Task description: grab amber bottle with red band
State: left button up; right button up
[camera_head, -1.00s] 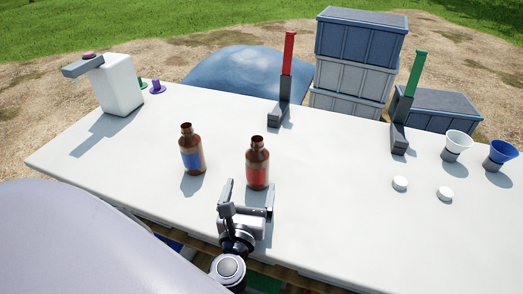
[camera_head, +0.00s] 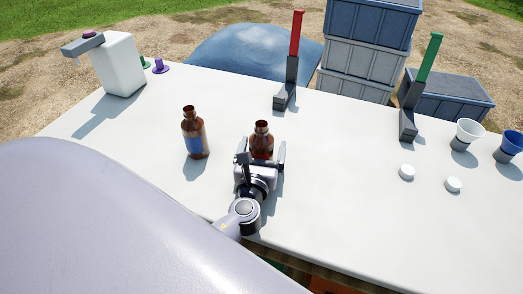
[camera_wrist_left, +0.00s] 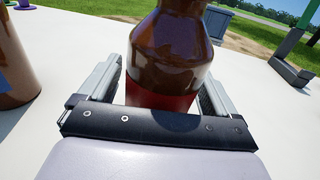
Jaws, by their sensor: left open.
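The amber bottle with the red band (camera_head: 262,136) stands upright on the white table, partly hidden by my left gripper in the head view. My left gripper (camera_head: 262,154) is open, with one finger on each side of this bottle. In the left wrist view the bottle (camera_wrist_left: 168,55) rises between the two fingers (camera_wrist_left: 160,88), with a gap visible at the left finger. An amber bottle with a blue band (camera_head: 194,138) stands upright to the left; part of it also shows at the left wrist view's edge (camera_wrist_left: 14,60). My right gripper is not in view.
The white table (camera_head: 330,200) is clear to the right of the bottle. A red-handled stand (camera_head: 292,62) and a green-handled stand (camera_head: 415,95) stand behind. White caps (camera_head: 407,172) and two funnels (camera_head: 468,133) are at right, a white dispenser (camera_head: 118,65) at back left.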

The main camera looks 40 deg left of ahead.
pick_arm(q)
jog(key=c, duration=1.2)
jog(key=shift+c, duration=0.2)
